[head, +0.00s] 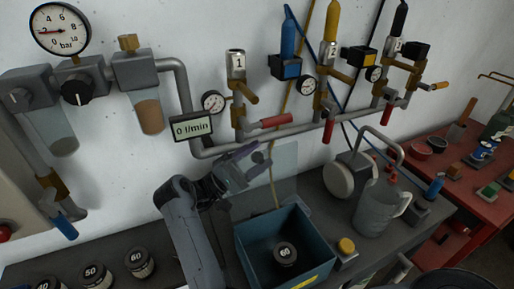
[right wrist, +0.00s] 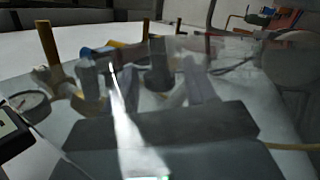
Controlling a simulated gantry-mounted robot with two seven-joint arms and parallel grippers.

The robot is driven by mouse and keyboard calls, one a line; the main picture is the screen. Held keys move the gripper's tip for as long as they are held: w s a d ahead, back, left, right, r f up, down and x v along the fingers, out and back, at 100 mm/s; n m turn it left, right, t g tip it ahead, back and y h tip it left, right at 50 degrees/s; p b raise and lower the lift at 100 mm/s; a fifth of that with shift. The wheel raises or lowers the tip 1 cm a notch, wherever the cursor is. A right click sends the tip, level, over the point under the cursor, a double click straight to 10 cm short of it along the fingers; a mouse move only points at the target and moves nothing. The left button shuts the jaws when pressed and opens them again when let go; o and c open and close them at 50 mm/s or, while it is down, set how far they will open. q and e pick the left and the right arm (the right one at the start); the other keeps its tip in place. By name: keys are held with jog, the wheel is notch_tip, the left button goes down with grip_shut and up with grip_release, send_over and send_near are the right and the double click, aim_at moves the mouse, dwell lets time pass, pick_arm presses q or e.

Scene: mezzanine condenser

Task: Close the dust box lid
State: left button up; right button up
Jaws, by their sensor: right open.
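The dust box (head: 257,238) is an open-topped blue-grey box on the grey bench, with a yellow label on its front. A dark round piece marked with a number (head: 285,254) sits inside. A pale, see-through panel (head: 285,165) stands upright behind the box; it looks like the raised lid. My right gripper (head: 248,163) is open and empty, above and behind the box's left side, overlapping the panel in the head view. I cannot tell whether they touch. The right wrist view is blurred; a grey slab (right wrist: 175,135) fills its lower middle. My left gripper is not in view.
Pipes and valves with red handles (head: 277,120) and a flow display (head: 192,127) are on the wall close above my gripper. A yellow button (head: 346,246) and a grey jug (head: 378,208) stand right of the box. Several numbered weights (head: 95,275) stand at lower left.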

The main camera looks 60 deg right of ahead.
jog(key=shift+s+d, duration=0.15)
jog(key=shift+c, duration=0.5)
grip_shut()
